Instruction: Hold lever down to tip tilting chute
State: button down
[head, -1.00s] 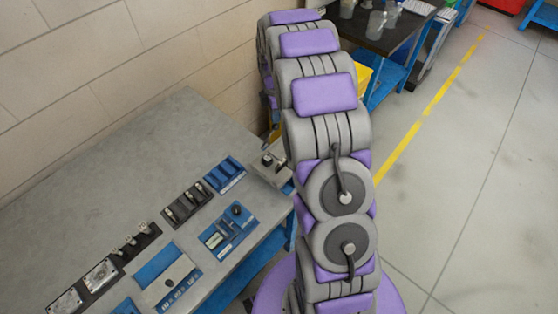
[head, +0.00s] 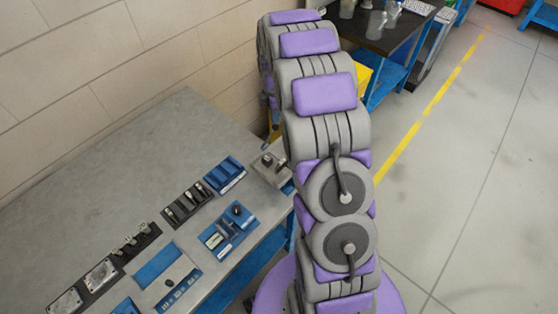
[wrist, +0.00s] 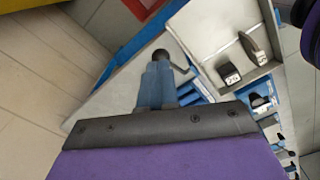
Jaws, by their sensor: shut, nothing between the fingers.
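In the wrist view, my gripper (wrist: 155,85) has its narrow blue fingers together, with nothing between them. A dark round knob (wrist: 160,56) shows just past the fingertips, with a short grey rod beside it; this looks like the lever. I cannot tell whether the fingers touch it. A grey shallow tray (wrist: 205,28) with raised rims, perhaps the chute, lies beyond to the right. It holds two dark pieces with white faces (wrist: 232,78). In the head view my arm hides my gripper, and a grey unit with a dark knob (head: 268,161) sits at the bench corner.
The grey bench (head: 150,140) stands along the block wall. Its front edge carries a blue panel with a black knob (head: 232,222), a dark switch strip (head: 185,207) and other panels. A dark table (head: 395,35) with clear vessels stands behind my arm. The floor at right is open.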

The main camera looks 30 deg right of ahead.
jog(key=shift+f, duration=0.1)
jog(key=shift+f, duration=0.45)
jog(key=shift+f, duration=0.1)
jog(key=shift+f, duration=0.5)
dwell(0.4)
